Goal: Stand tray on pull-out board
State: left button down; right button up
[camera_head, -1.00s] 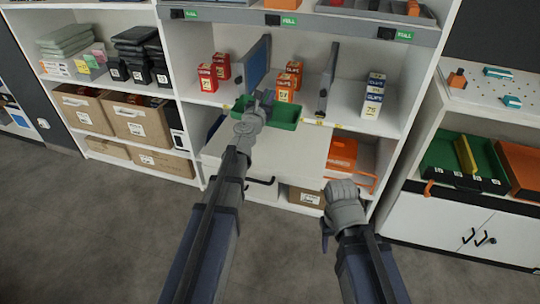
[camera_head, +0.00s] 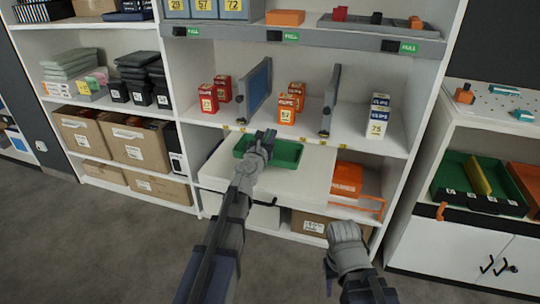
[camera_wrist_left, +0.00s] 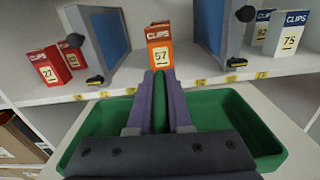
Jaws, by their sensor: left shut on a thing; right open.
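The green tray (camera_head: 288,154) is level over the white pull-out board (camera_head: 300,190), near its back edge below the clips shelf. I cannot tell whether the tray touches the board. The board also shows around the tray in the left wrist view (camera_wrist_left: 292,118). My right gripper (camera_head: 343,232) is open and empty, low in front of the shelf unit.
Red and orange clips boxes (camera_head: 208,97) and upright dividers (camera_head: 328,100) stand on the shelf just above the board. An orange bin (camera_head: 346,180) sits right of the board. Cartons (camera_head: 315,224) lie below. The board's front part is clear.

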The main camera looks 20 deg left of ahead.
pick_arm(q)
jog(key=shift+f, duration=0.45)
pick_arm(e)
jog(key=shift+f, duration=0.5)
pick_arm(q)
notch_tip(320, 180, down, 4)
jog(key=b, duration=0.4)
jog(key=shift+r, duration=0.25)
jog(key=c, duration=1.3)
grip_release()
jog(key=o, duration=0.5)
jog(key=shift+c, duration=0.2)
pick_arm(e)
notch_tip(320, 180, down, 4)
jog(key=shift+r, duration=0.2)
jog(key=shift+r, duration=0.1)
pick_arm(q)
jog(key=shift+s, duration=0.2)
jog(key=s, duration=1.1)
jog(key=shift+s+a, duration=0.2)
jog(key=shift+s, duration=0.15)
